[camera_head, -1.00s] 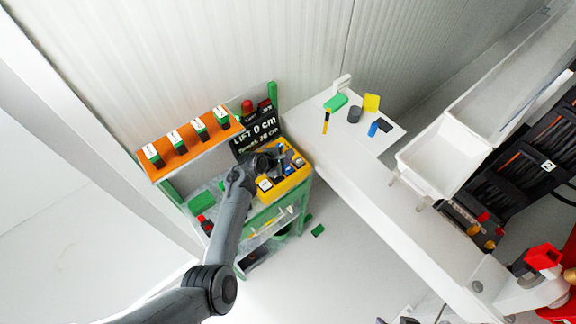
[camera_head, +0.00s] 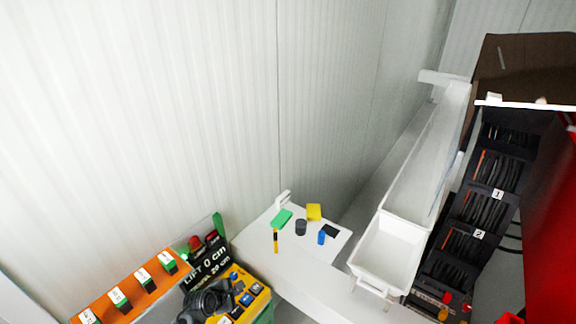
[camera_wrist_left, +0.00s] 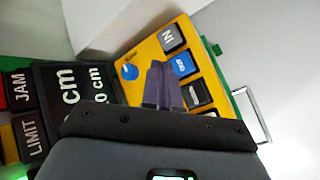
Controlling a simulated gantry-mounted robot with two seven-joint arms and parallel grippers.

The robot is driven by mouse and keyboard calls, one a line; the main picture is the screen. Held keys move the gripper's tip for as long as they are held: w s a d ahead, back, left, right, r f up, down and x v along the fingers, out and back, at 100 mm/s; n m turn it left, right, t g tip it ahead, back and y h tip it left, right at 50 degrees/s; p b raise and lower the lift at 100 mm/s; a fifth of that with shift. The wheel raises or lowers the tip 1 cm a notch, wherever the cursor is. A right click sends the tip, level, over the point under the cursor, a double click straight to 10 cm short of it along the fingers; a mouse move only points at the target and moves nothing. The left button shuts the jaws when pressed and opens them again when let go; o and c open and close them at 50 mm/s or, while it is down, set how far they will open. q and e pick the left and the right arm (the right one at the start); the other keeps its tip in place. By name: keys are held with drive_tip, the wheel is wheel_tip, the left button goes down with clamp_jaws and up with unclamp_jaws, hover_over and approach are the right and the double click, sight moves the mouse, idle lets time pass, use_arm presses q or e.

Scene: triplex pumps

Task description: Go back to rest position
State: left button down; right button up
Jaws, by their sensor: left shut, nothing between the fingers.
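My left gripper (camera_head: 208,300) shows at the bottom left of the head view, over the yellow control box (camera_head: 262,298). In the left wrist view its dark fingers (camera_wrist_left: 160,85) are together with nothing between them, in front of the yellow box (camera_wrist_left: 150,48) and its knob and labelled buttons. I cannot tell whether the fingertips touch the box. My right gripper is not in view.
A black display (camera_head: 208,266) and an orange shelf with green-and-white blocks (camera_head: 118,297) stand beside the gripper. A white table (camera_head: 262,250) with several small objects lies to the right. A white trough (camera_head: 385,255) and black racks (camera_head: 470,215) stand further right.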

use_arm(q)
drive_tip(key=s+a+m, duration=0.1)
drive_tip(key=s, duration=0.1)
drive_tip(key=s+a+m+y, duration=0.1)
drive_tip(key=a, duration=0.1)
drive_tip(key=s+a+m+g, duration=0.1)
drive_tip(key=s, duration=0.1)
drive_tip(key=shift+s+a+f+y+p, duration=0.15)
drive_tip(key=shift+s+a+y+p, duration=0.15)
drive_tip(key=shift+s+a+p, duration=0.1)
drive_tip(key=s+a+r+m+g+y+p, duration=0.1)
drive_tip(key=s+r+m, duration=0.3)
drive_tip(key=s, duration=0.5)
drive_tip(key=s+r+m+g+y+p, duration=0.1)
drive_tip(key=s+r+m, duration=0.1)
drive_tip(key=s+m, duration=0.55)
drive_tip(key=s+d+r+m, duration=0.3)
drive_tip(key=s+r+m, duration=0.1)
drive_tip(key=s, duration=0.4)
drive_tip(key=s+d+r+m+g+p, duration=0.1)
drive_tip(key=s+d+r+m, duration=0.2)
drive_tip(key=s, duration=0.5)
drive_tip(key=shift+s+r+m+g, duration=0.15)
drive_tip(key=shift+r+m+g, duration=0.15)
drive_tip(key=shift+r+m, duration=0.4)
